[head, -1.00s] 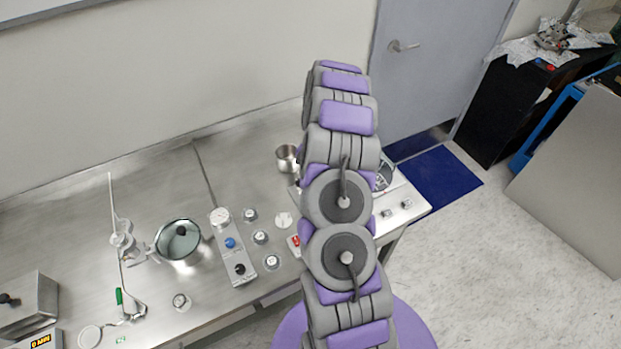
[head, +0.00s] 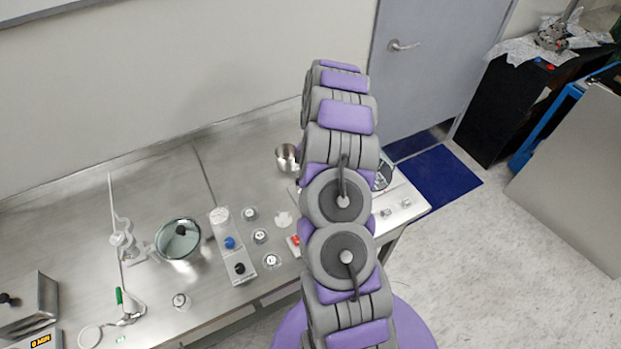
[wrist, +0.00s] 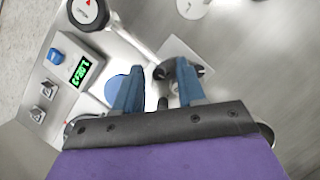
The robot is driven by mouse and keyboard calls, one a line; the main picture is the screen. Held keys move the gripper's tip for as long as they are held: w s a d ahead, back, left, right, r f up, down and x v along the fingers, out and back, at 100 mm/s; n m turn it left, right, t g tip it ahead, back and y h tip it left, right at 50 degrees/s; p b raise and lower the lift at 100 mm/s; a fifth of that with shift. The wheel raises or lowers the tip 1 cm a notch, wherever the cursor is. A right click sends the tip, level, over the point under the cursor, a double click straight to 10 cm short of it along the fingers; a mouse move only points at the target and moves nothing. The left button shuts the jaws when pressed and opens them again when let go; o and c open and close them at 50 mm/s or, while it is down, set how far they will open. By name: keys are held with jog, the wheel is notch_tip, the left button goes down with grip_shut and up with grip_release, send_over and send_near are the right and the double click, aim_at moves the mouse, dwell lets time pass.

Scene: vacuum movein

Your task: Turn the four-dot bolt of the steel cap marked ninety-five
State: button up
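Several small, pale round cap-like pieces stand on the steel bench in the head view: an upper one (head: 250,213), a middle one (head: 260,236), a lower one (head: 271,260), and one farther left (head: 180,300). Their marks are too small to read, so I cannot tell which is ninety-five. No four-dot bolt can be made out. My gripper (wrist: 159,70) shows in the wrist view with two blue fingers apart and nothing clearly held between them. A dark piece (wrist: 184,74) on a pale square plate lies by the right fingertip. My arm hides the gripper in the head view.
A grey device (head: 232,255) with blue and black knobs stands left of the caps. A glass-lidded pot (head: 178,240), stand (head: 124,240) and steel cup (head: 287,158) are on the bench (head: 90,200). The wrist view shows a green display (wrist: 82,70) and round dial (wrist: 88,12).

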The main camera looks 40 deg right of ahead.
jog(key=p+v, duration=0.1)
jog(key=v, duration=1.6)
jog(key=shift+r, duration=0.15)
